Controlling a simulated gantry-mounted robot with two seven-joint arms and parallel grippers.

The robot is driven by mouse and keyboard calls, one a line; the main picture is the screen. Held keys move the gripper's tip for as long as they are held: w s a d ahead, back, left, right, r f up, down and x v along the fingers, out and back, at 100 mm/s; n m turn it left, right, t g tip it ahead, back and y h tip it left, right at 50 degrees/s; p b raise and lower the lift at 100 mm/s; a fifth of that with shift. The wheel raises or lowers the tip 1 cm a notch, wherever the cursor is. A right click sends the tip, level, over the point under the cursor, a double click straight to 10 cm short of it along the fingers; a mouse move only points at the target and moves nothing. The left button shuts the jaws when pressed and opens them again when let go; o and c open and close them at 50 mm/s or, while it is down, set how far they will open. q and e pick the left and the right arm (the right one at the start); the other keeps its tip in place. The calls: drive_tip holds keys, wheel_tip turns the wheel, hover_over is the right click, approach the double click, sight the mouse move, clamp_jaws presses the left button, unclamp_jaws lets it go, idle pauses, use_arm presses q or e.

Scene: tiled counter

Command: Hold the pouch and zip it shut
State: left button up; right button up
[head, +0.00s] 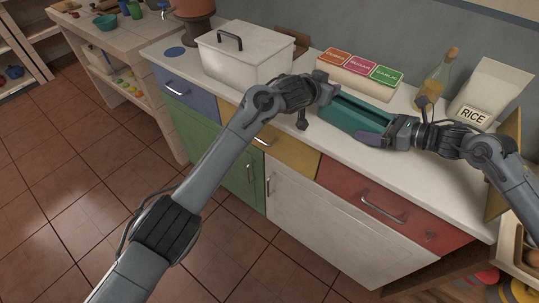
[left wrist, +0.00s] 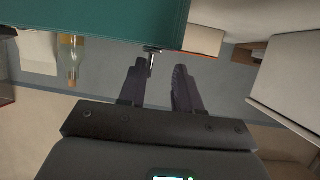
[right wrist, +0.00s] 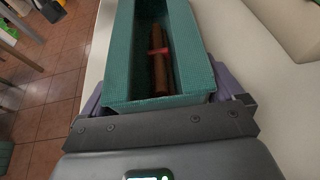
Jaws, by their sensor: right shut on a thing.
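The teal pouch (head: 352,112) lies on the counter with its top open. In the right wrist view the pouch (right wrist: 150,103) holds a brown roll (right wrist: 161,62) with a red band. My right gripper (head: 388,131) is shut on the pouch's right end, one finger on each side. My left gripper (head: 324,88) is at the pouch's left end. In the left wrist view its two fingers (left wrist: 158,85) are apart, close to the pouch's edge (left wrist: 100,22). A small dark metal zip pull (left wrist: 151,62) hangs from that edge between the fingers, nearer the left one. I cannot see whether they touch.
A white lidded bin (head: 245,60) stands left of the pouch. Labelled boxes (head: 350,82), a bottle (head: 432,85) and a rice bag (head: 490,95) stand along the back. The counter's front strip is mostly clear.

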use_arm(q)
drive_tip(key=v, duration=1.2)
drive_tip(key=s+a+f+n+y, duration=0.1)
drive_tip(key=s+a+f, duration=0.2)
drive_tip(key=f, duration=0.5)
drive_tip(key=s+a+f+n+y, duration=0.1)
drive_tip(key=s+a+f, duration=0.3)
drive_tip(key=f, duration=0.4)
drive_tip(key=shift+s+a+f+n+y, duration=0.15)
drive_tip(key=shift+a+f+n+y, duration=0.15)
drive_tip(key=shift+a+y, duration=0.3)
drive_tip(key=w+d+r+m+h, duration=0.1)
drive_tip(key=w+d+r+h, duration=0.15)
drive_tip(key=d+r, duration=0.4)
drive_tip(key=w+d+r+m+h, duration=0.1)
drive_tip(key=w+d+r, duration=0.25)
drive_tip(key=r, duration=0.55)
drive_tip(key=shift+m, duration=0.3)
drive_tip(key=x, duration=0.7)
drive_tip(key=w+a+x, duration=0.1)
drive_tip(key=x, duration=0.3)
drive_tip(key=shift+w+d+r, duration=0.25)
drive_tip(key=shift+w+d, duration=0.05)
